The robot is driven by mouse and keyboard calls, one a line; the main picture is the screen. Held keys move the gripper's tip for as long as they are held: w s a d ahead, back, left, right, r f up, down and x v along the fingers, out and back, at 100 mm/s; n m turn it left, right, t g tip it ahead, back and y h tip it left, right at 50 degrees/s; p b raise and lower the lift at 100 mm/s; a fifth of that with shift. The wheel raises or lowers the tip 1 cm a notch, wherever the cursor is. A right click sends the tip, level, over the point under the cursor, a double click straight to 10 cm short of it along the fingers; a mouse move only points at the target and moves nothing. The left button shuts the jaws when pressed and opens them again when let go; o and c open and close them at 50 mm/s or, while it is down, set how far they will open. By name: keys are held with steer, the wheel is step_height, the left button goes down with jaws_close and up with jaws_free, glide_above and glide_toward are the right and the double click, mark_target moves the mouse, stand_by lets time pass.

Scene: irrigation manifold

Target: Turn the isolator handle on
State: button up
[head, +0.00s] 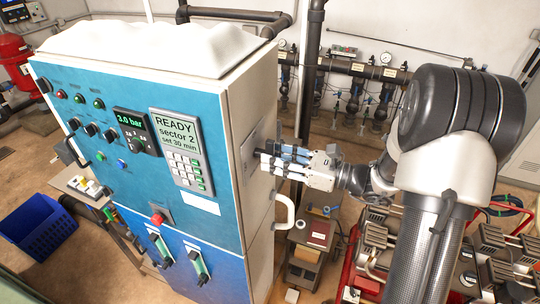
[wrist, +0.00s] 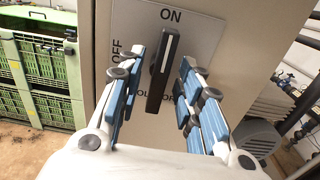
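The isolator handle (wrist: 164,70) is a black bar with a white line, on a pale plate (wrist: 205,40) lettered ON at the top and OFF at the left. The bar stands near upright, its upper end toward ON. My gripper (wrist: 163,66) is open, with one blue-padded finger on each side of the handle and gaps visible beside it.
The blue-fronted cabinet (head: 150,190) carries a screen reading READY (head: 177,132). A white grab handle (head: 284,212) sticks out below my gripper. Pipes and valves (head: 360,70) line the back wall. Green crates (wrist: 40,75) stand at the left in the wrist view.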

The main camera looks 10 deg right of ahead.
steer(key=v, duration=1)
steer(key=shift+d, duration=0.15)
steer(key=s+a+f+n+g+h+b, duration=0.4)
steer(key=s+a+f+n+g+b, duration=0.5)
steer(key=s+a+f+n+b, duration=0.4)
steer(key=s+d+f+n+t+h+b, duration=0.3)
steer(key=s+f+n+h+b, duration=0.5)
steer(key=b, duration=0.7)
steer(key=shift+d+f+n+h, duration=0.35)
steer(key=shift+f+n+h, duration=0.95)
steer(key=shift+f+n, duration=0.75)
steer(key=shift+s+r, duration=0.1)
steer(key=shift+r, duration=0.05)
